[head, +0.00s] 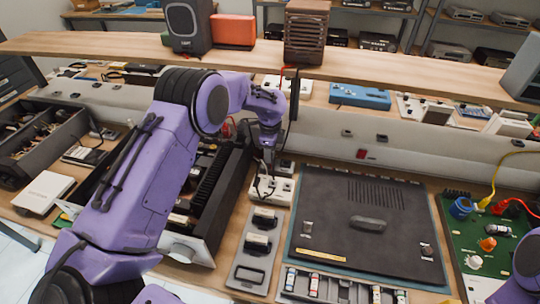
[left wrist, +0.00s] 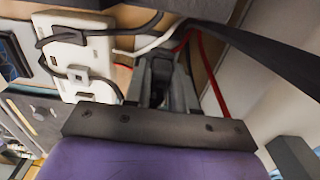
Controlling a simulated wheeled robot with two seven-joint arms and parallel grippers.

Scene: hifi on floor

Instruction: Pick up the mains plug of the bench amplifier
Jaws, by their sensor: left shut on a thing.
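My left gripper (head: 267,152) reaches down behind the white power strip (head: 272,190). In the left wrist view its jaws (left wrist: 160,85) are shut on a small dark thing, seemingly the mains plug, mostly hidden between the fingers. The power strip also shows in the left wrist view (left wrist: 72,52), just left of the fingers, with dark leads on it. An open black chassis with heat-sink fins (head: 208,185), perhaps the bench amplifier, stands left of the strip, partly behind my left arm. My right gripper is out of view; part of my right arm shows at the lower right.
A large dark unit (head: 345,215) lies on a mat right of the strip. A grey tray (head: 258,250) is in front. A green circuit board (head: 480,245) with coloured leads is at the right. A raised shelf (head: 400,72) crosses behind. Red cable (left wrist: 212,75) runs beside the fingers.

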